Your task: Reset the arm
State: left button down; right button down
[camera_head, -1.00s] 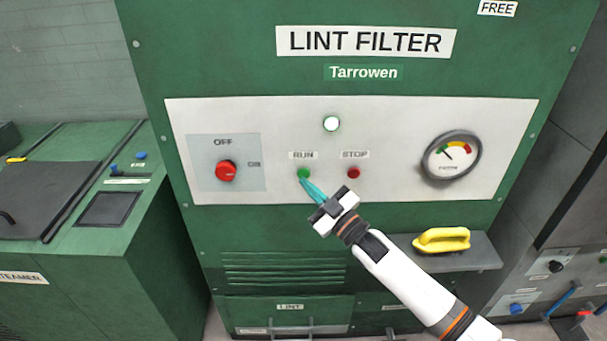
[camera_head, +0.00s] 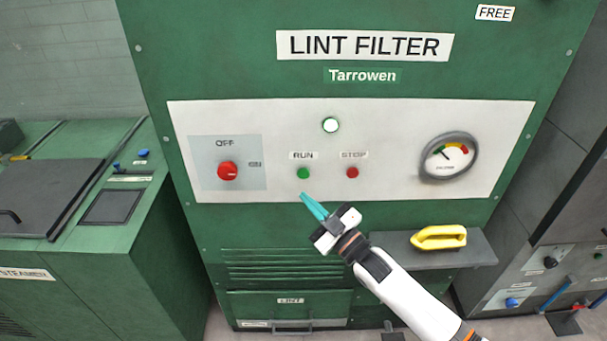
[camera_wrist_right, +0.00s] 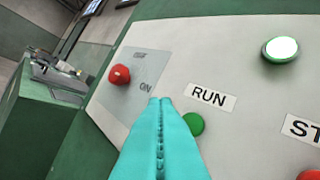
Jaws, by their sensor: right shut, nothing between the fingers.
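My right gripper (camera_head: 309,203) has teal fingers that are shut with nothing between them. In the head view its tips are just below the green RUN button (camera_head: 303,173), apart from it, in front of the lint filter (camera_head: 300,235). The right wrist view shows the shut fingers (camera_wrist_right: 160,105) in front of the white panel, with the RUN button (camera_wrist_right: 194,124) just right of the tips. The red STOP button (camera_head: 352,173) is to the right of RUN. The red knob (camera_head: 228,171) is on the left of the panel. My left gripper is not in view.
A round white lamp (camera_head: 330,125) is lit above the buttons. A gauge (camera_head: 448,157) is at the panel's right. A shelf (camera_head: 484,247) holding a yellow handled object (camera_head: 438,237) juts out right of my arm. A green steamer (camera_head: 160,235) stands at the left.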

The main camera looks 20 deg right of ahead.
dwell(0.4)
jog(key=s+d+f+m+g+h, duration=0.1)
jog(key=d+f+m+g+h, duration=0.15)
jog(key=f, duration=0.75)
jog(key=s+d+f+m+g+h, duration=0.1)
jog(key=d+f+m+h, duration=0.15)
jog(key=f, duration=0.85)
jog(key=s+d+f+m+g+h, duration=0.1)
jog(key=s+f+g+h, duration=0.1)
jog(key=s+f, duration=0.45)
jog(key=s+d+f+g+h, duration=0.1)
jog(key=s+f+g, duration=0.15)
jog(key=f, duration=0.75)
jog(key=s+f+m+g, duration=0.1)
jog(key=s+f+g, duration=0.2)
jog(key=s, duration=0.9)
jog(key=s+a+f+g+h, duration=0.1)
jog(key=s+f+g, duration=0.2)
jog(key=s+f, duration=0.6)
jog(key=s+f+m+g, duration=0.1)
jog(key=s+f+g, duration=0.3)
jog(key=s, duration=1.2)
notch_tip(320, 180, down, 3)
jog(key=shift+s+a+m+h, duration=0.15)
jog(key=shift+s+m+h, duration=0.15)
jog(key=shift+s+h, duration=0.1)
